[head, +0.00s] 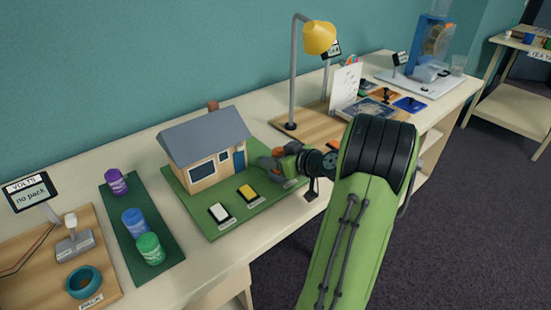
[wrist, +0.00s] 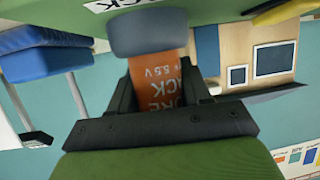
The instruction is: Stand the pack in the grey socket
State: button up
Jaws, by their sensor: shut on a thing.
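My gripper (head: 275,162) is low at the right end of the model house's green board. It is shut on an orange pack (wrist: 160,92), which shows between the jaws in the wrist view with white lettering, partly "PACK" and "5.5 V". A rounded grey piece (wrist: 150,34) is at the pack's far end; I cannot tell whether it is its cap or a separate part. In the head view the pack is mostly hidden by my gripper. A teal ring-shaped holder (head: 83,282) stands by a "PACK" label at lower left.
Several cans (head: 134,222) stand on a green strip to the left. A yellow lamp (head: 319,38) rises behind. The "no pack" display (head: 30,192) is far left.

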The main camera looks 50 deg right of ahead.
jog(key=shift+f+b, duration=0.6)
jog(key=shift+b, duration=0.1)
jog(key=o, duration=0.9)
jog(key=shift+b+v, duration=0.35)
jog(key=shift+v, duration=5.25)
jog(key=shift+w, duration=0.1)
